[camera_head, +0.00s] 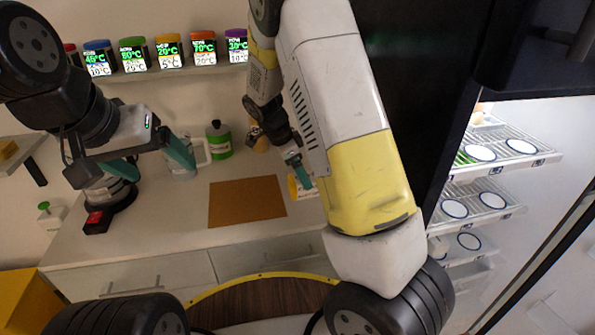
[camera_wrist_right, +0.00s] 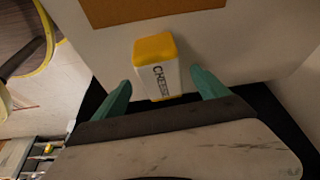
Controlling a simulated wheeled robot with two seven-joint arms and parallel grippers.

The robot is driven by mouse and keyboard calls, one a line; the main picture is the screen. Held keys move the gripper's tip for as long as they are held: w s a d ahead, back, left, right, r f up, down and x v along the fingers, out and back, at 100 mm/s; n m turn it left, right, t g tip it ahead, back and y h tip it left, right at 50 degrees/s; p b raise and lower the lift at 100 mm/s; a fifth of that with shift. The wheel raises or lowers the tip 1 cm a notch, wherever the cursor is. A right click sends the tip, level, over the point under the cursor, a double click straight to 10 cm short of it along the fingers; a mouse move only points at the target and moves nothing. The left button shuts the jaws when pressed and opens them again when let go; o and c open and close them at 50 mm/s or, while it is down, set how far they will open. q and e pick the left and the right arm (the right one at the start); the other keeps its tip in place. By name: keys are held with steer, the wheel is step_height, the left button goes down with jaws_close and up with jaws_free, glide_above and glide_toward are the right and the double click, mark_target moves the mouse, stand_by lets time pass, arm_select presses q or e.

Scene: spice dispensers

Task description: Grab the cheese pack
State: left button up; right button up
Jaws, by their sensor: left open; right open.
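The cheese pack (camera_wrist_right: 157,68) is a white box with a yellow top and the word CHEESE on its side. In the right wrist view it stands between the two teal fingers of my right gripper (camera_wrist_right: 160,86), with gaps on both sides. My right gripper is open. In the head view the pack (camera_head: 292,188) shows only in part behind that gripper (camera_head: 300,172), at the counter's right end. My left gripper (camera_head: 154,160) is open and empty above the left part of the counter.
A brown board (camera_head: 247,202) lies mid-counter. Spice dispensers (camera_head: 169,52) line the shelf above. An open lit fridge (camera_head: 500,160) with plates on racks is at right.

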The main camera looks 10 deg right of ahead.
steer(key=x, duration=0.4)
steer(key=shift+d+r, duration=0.15)
steer(key=shift+d, duration=0.05)
steer(key=shift+d+f, duration=0.1)
steer(key=shift+f, duration=0.3)
steer(key=shift+f, duration=0.2)
steer(key=c, duration=1.7)
steer(key=shift+w+r, duration=0.1)
steer(key=shift+c, duration=0.2)
